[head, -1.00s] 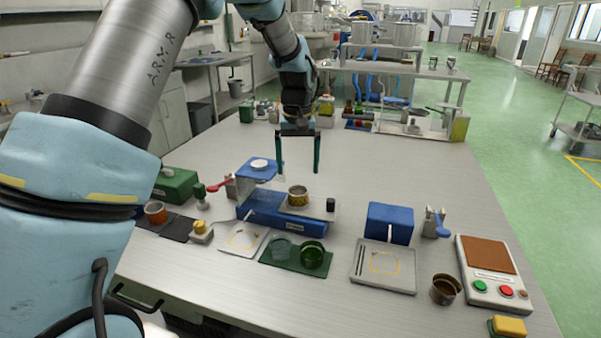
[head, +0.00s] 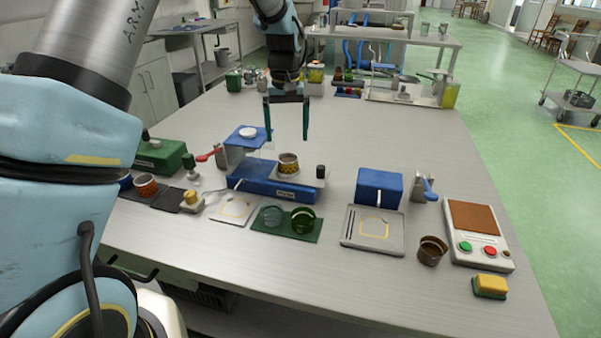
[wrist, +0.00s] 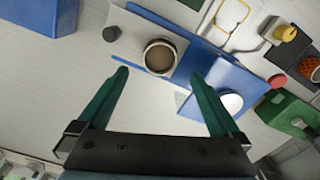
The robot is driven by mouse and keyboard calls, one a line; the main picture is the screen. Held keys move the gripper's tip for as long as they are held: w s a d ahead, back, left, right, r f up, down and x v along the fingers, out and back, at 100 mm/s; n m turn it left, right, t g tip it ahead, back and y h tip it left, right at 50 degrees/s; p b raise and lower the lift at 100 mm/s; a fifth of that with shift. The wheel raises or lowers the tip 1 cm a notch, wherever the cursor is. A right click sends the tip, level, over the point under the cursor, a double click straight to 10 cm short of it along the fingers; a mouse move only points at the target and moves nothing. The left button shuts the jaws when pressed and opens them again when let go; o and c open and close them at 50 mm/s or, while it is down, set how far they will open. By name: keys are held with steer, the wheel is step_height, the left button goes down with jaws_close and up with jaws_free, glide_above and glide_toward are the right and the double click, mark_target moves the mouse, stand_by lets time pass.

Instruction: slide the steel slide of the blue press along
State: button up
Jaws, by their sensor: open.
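The blue press (head: 265,184) stands mid-table with a raised blue platform (head: 247,137) carrying a white disc. Its steel slide (head: 312,180) is a flat grey plate on the right part of the blue base. A patterned tin (head: 288,164) stands on the slide, and a black knob (head: 320,171) is at its right end. The wrist view also shows the slide (wrist: 132,40), the tin (wrist: 160,57) and the knob (wrist: 111,33). My gripper (head: 286,134) is open and empty, fingers pointing down, above and behind the tin. It touches nothing that I can see.
A green mat (head: 287,228) with glass dishes lies in front of the press. A blue block (head: 379,188), a grey tray (head: 372,230) and a scale-like box (head: 478,232) stand to the right. A red-handled lever (head: 207,154) is left. The table behind the press is fairly clear.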

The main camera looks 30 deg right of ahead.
mark_target(321, 167)
stand_by(0.3)
steer(key=shift+c, duration=0.7)
steer(key=shift+s+d+m, duration=0.15)
steer(key=shift+s+m, duration=0.1)
steer(key=shift+m, duration=0.15)
steer(key=shift+c, duration=0.8)
steer(key=s+d+m+p, duration=0.1)
steer(key=m, duration=0.1)
steer(key=s+d+m+p, duration=0.1)
steer(key=m, duration=0.1)
steer(key=s+d+m+p, duration=0.1)
steer(key=m, duration=0.1)
steer(key=shift+s+r, duration=0.2)
steer(key=shift+r, duration=0.05)
steer(key=c, duration=0.3)
steer(key=s+d+r+m+p, duration=0.1)
steer(key=s+d+m+p, duration=0.15)
steer(key=m, duration=0.35)
steer(key=f+p, duration=0.1)
steer(key=f, duration=0.6)
steer(key=d+f+p, duration=0.1)
steer(key=f, duration=0.2)
steer(key=shift+w+f+p, duration=0.1)
steer(key=shift+f+p, duration=0.05)
steer(key=shift+p, duration=0.15)
jaws_close()
